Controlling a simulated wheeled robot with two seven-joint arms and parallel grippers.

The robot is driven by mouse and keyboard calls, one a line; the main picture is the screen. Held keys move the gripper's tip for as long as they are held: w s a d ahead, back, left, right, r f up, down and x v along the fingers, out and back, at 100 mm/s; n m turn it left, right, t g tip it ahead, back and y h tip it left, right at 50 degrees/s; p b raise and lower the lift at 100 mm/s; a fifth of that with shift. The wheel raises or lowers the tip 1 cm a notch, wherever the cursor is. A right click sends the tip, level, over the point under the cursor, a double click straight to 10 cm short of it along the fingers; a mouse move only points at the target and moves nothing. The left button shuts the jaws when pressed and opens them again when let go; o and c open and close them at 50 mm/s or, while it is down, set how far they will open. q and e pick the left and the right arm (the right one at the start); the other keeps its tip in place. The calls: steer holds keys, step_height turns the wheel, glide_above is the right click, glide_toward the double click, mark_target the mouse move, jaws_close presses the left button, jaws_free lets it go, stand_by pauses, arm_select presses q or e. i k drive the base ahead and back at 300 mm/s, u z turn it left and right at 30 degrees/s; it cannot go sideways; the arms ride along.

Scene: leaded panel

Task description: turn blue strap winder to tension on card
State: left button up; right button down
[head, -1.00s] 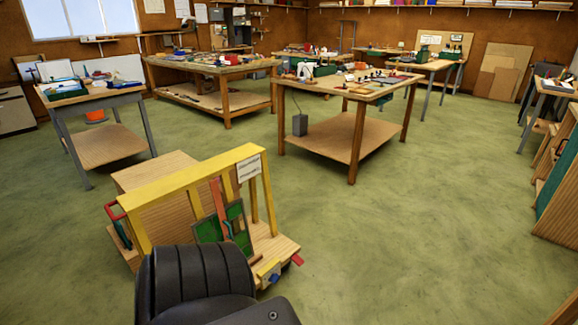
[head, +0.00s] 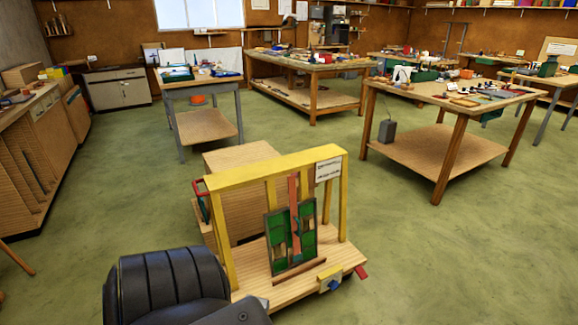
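The blue strap winder (head: 333,285) is a small blue knob on a yellow block at the front edge of a wooden cart (head: 262,290). A white card (head: 328,169) with dark print, too small to read, hangs at the top right of the cart's yellow frame (head: 280,168). A green leaded panel (head: 281,249) stands upright in the frame. An orange-red strap (head: 293,190) runs down in front of it. Neither of my grippers is in view. A dark ribbed part of my own body covers the cart's lower left corner.
A red handle (head: 199,186) is at the cart's left side and a red piece (head: 361,272) sticks out at its right. A worktable (head: 440,150) stands behind right, a grey-legged table (head: 205,125) behind left. Green floor is clear right of the cart.

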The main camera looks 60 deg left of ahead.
mark_target(334, 284)
steer(key=u, duration=0.05)
steer(key=i, duration=3.9)
steer(key=u, duration=2.8)
